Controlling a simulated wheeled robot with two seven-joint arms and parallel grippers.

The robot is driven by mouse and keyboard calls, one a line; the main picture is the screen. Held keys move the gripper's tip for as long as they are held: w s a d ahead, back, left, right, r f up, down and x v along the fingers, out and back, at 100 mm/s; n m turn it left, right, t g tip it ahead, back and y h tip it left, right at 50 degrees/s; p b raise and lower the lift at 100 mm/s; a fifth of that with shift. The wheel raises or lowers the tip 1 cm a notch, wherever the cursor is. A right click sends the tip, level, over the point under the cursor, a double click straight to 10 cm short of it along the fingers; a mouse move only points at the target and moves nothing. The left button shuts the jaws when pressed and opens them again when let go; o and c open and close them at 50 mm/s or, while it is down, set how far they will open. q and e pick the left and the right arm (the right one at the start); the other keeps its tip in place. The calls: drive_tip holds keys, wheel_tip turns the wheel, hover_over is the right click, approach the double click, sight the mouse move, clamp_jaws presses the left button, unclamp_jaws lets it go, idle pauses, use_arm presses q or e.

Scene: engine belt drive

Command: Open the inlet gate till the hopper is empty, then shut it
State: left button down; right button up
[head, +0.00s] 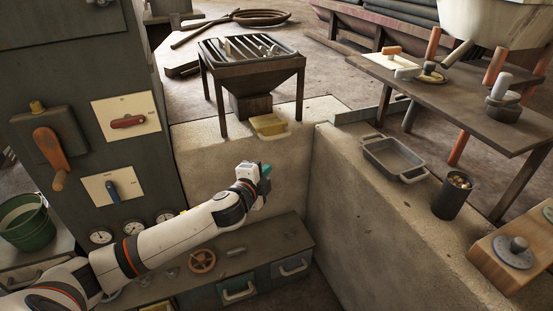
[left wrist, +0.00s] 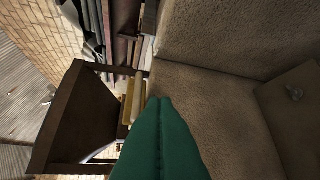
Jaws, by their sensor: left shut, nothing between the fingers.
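The hopper (head: 252,80) is a dark metal funnel on legs with a barred grate on top, standing on the concrete ledge. Small light pieces (head: 228,46) lie on the grate; the inside is not clear. The inlet gate seems to be the yellow piece (head: 268,125) at the hopper's foot; how far it is open I cannot tell. In the left wrist view the hopper (left wrist: 80,118) and yellow piece (left wrist: 137,98) appear sideways. My left gripper (head: 266,171) is shut and empty, in front of and below the yellow piece, apart from it. Its green fingers (left wrist: 160,102) show together.
A control cabinet with an orange lever (head: 48,146), a red switch (head: 127,121) and a blue switch (head: 112,190) stands left. A grey tray (head: 393,158) and dark cup (head: 452,196) sit on the right concrete wall. A workbench (head: 450,105) stands behind. Drawers (head: 238,290) lie below my arm.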

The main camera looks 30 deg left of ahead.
use_arm(q)
wheel_tip(320, 180, up, 3)
drive_tip(key=d, duration=0.1)
drive_tip(key=b, duration=0.2)
approach(282, 137)
drive_tip(key=w+d, duration=0.2)
drive_tip(key=w, duration=0.1)
drive_tip(key=shift+w+a+f+m+t+b, duration=0.4)
drive_tip(key=shift+w+a+f, duration=0.4)
drive_tip(key=shift+w+a, duration=0.45)
drive_tip(key=shift+w, duration=0.05)
use_arm(e)
drive_tip(key=v, duration=0.6)
drive_tip(key=shift+r+t, duration=0.3)
drive_tip(key=shift+r, duration=0.05)
drive_tip(key=shift+d, duration=0.1)
